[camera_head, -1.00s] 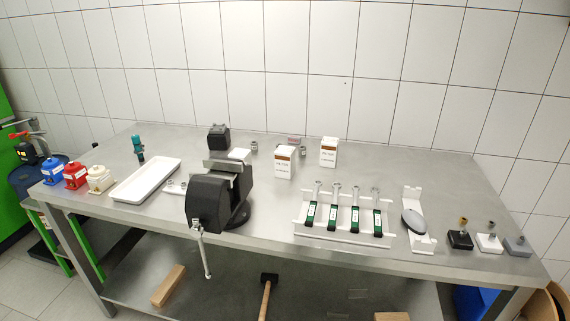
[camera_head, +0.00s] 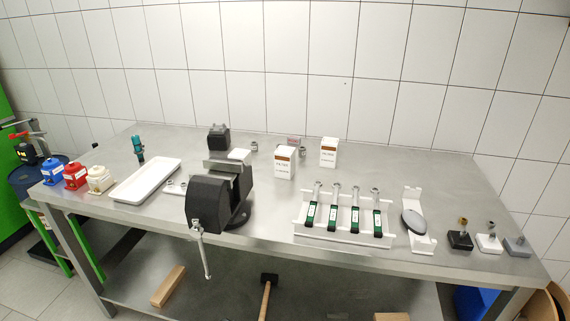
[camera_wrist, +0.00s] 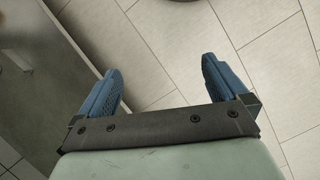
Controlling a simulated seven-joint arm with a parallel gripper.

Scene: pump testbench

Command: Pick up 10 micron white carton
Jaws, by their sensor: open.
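Two white cartons with brown label bands stand upright on the steel bench in the head view. The nearer carton (camera_head: 285,162) is left of the farther carton (camera_head: 328,152). Their print is too small to tell which one is 10 micron. My gripper (camera_wrist: 163,88) shows only in the wrist view. Its two blue fingers are spread wide with nothing between them, above the tiled floor. The bench edge shows at the left of that view. No carton is in the wrist view.
A black vise (camera_head: 215,195) stands left of the cartons. A white rack (camera_head: 345,218) with several green-handled tools is in front of them. A white tray (camera_head: 146,180) lies at the left; a grey oval item on a white stand (camera_head: 414,222) is at the right.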

